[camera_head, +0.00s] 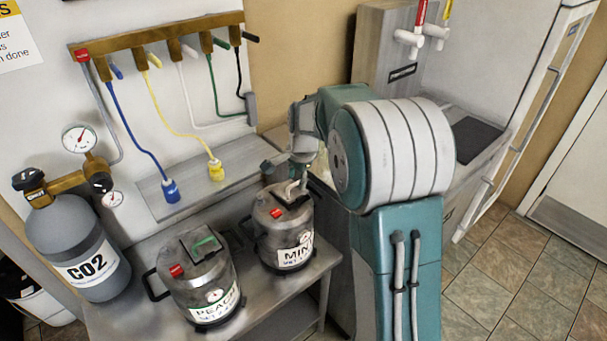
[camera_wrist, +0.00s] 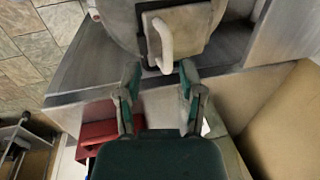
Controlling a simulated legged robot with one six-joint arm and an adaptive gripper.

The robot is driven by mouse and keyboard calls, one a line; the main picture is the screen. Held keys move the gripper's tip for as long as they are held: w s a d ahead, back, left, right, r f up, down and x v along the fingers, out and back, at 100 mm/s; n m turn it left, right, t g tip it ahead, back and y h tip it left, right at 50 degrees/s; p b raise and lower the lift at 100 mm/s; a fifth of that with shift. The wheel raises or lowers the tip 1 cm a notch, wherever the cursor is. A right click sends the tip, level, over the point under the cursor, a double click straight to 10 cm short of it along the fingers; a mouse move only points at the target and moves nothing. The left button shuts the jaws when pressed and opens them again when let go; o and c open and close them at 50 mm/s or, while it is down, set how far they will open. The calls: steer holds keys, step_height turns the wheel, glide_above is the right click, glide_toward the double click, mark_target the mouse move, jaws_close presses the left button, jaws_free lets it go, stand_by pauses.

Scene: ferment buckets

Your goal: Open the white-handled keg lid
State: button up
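The keg with the white handle (camera_head: 292,189) stands on the metal table, its label partly readable as "MIN" (camera_head: 293,255). Its lid lies flat on top of the keg and looks closed. In the wrist view the white handle (camera_wrist: 165,42) stands up from the square lid plate (camera_wrist: 192,30). My gripper (camera_wrist: 160,72) is open, its two fingers apart with nothing between them. The handle is just beyond the fingertips, apart from them as far as I can tell.
A second keg (camera_head: 200,280) labelled "PEACH", with a green handle, stands left of the first. A grey CO2 tank (camera_head: 75,245) is at the far left. Coloured hoses hang from a wall rack (camera_head: 150,38). A white fridge door (camera_head: 530,110) stands at the right.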

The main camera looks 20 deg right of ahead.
step_height(320, 180, up, 7)
steer(key=s, duration=0.1)
steer(key=s+a+r+n, duration=0.2)
steer(key=s+r+n, duration=0.1)
steer(key=s, duration=0.3)
steer(key=s+a+r+n+t, duration=0.1)
steer(key=s+a+r+n, duration=0.1)
steer(key=s, duration=0.4)
steer(key=shift+r+n+t, duration=0.3)
steer(key=shift+r+n, duration=0.1)
steer(key=shift+r, duration=0.3)
steer(key=shift+s, duration=0.1)
